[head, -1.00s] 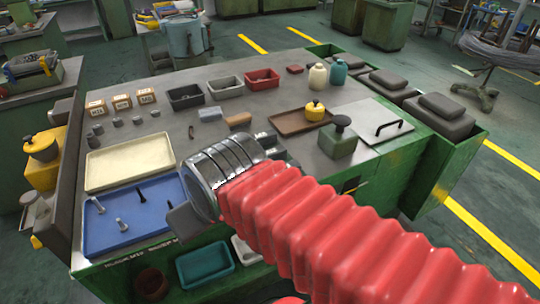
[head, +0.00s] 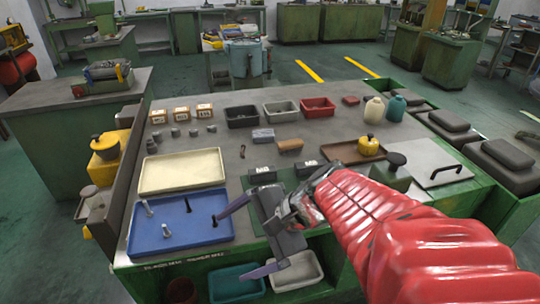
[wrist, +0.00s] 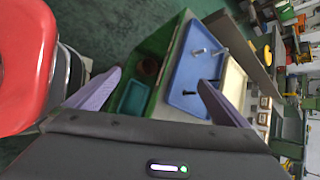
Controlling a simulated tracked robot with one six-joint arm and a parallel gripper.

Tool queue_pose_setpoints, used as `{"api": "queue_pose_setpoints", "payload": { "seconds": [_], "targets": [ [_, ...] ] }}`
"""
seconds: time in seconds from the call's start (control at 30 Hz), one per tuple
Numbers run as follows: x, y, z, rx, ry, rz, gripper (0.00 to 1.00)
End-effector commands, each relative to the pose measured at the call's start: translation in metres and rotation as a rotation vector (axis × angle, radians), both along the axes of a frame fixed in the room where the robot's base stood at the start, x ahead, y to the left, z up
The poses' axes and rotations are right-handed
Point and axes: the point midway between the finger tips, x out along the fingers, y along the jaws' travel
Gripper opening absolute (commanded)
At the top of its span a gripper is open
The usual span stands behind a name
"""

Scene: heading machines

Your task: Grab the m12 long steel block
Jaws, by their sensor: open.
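My gripper (head: 237,243) is open and empty above the bench's front edge, with its two purple-grey fingers spread; they also show in the wrist view (wrist: 160,80). Two dark blocks with white labels, a left one (head: 262,172) and a right one (head: 305,168), sit just behind my gripper; their labels are too small to read. A grey block (head: 263,135) lies farther back. Several small grey steel pieces (head: 193,132) stand in front of the labelled boxes (head: 181,113). I cannot tell which is the M12 long steel block. My arm hides part of the bench.
A blue tray (head: 165,244) with light and dark bolts is left of my gripper, a cream tray (head: 182,186) behind it. Black (head: 241,116), grey (head: 280,111) and red (head: 314,107) bins stand farther back. A brown tray (head: 338,152) is to the right. Bins sit below the bench.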

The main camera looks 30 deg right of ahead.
Motion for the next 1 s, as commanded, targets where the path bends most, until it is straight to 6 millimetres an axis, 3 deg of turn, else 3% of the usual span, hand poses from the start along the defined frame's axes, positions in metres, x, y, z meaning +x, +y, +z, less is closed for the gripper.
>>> {"api": "queue_pose_setpoints", "payload": {
  "seconds": [0.2, 0.47, 0.8, 1.0],
  "targets": [
    [0.026, -0.051, 0.004, 0.236, 0.030, -0.341, 1.00],
    [0.036, -0.134, 0.005, 0.431, 0.025, -0.709, 1.00],
    [0.011, -0.255, -0.002, 0.667, -0.024, -1.172, 1.00],
    [-0.012, -0.303, -0.006, 0.769, -0.058, -1.353, 1.00]
  ]
}}
